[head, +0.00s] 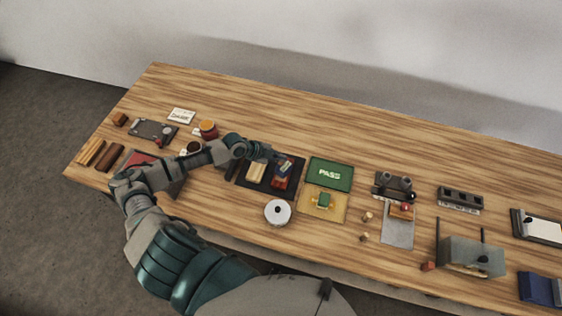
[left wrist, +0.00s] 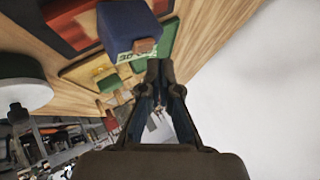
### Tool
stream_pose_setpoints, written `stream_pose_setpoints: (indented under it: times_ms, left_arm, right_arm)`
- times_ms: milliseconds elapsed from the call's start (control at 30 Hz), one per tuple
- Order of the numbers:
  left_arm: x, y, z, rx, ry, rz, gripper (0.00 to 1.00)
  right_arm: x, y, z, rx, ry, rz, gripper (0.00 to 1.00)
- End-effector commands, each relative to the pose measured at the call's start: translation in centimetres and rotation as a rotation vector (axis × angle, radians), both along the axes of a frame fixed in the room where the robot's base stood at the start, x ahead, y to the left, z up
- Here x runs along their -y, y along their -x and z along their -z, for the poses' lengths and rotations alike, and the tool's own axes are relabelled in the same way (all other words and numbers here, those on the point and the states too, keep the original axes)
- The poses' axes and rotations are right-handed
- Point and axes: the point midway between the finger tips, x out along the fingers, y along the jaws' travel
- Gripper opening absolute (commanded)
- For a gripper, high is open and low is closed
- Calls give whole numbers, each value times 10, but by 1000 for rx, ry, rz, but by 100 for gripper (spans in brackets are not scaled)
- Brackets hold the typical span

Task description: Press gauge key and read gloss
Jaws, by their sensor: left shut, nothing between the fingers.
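A small blue and red gauge (head: 283,172) stands on a dark tray (head: 256,191) near the middle of the bench. In the left wrist view the blue gauge body (left wrist: 128,27) is close, with a brown-orange key (left wrist: 144,46) on its near side and a pale green display (left wrist: 132,56), whose digits seem to start with 30 and are partly hidden. My left gripper (head: 276,154) is shut and empty by the gauge's far end. In the left wrist view its fingertips (left wrist: 160,66) are close to the key; I cannot tell whether they touch. My right gripper is not in view.
A yellowish block (head: 257,171) lies beside the gauge on the tray. A green PASS mat (head: 330,174) and a tan pad (head: 323,204) lie to the right. A white round item (head: 278,212) stands in front. A grey box (head: 470,257) stands further right.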

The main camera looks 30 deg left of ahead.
Motion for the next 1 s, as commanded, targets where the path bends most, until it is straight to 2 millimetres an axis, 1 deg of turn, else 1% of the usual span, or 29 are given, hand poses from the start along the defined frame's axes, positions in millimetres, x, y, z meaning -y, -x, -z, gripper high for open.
stream_pose_setpoints:
  times_ms: [133, 233, 600, 700, 1000]
  left_arm:
    - [0, 0, -1, 0, 0, 0, 0]
    - [0, 0, -7, 0, 0, 0, 0]
    - [0, 0, -45, 0, -1, -1, 0]
    - [0, 0, -51, 0, 0, 0, 0]
    - [0, 0, -50, 0, 0, 0, 0]
  right_arm:
    - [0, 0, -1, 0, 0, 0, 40]
    - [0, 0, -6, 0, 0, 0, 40]
    - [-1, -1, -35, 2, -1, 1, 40]
    - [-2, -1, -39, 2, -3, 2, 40]
    - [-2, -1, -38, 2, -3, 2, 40]
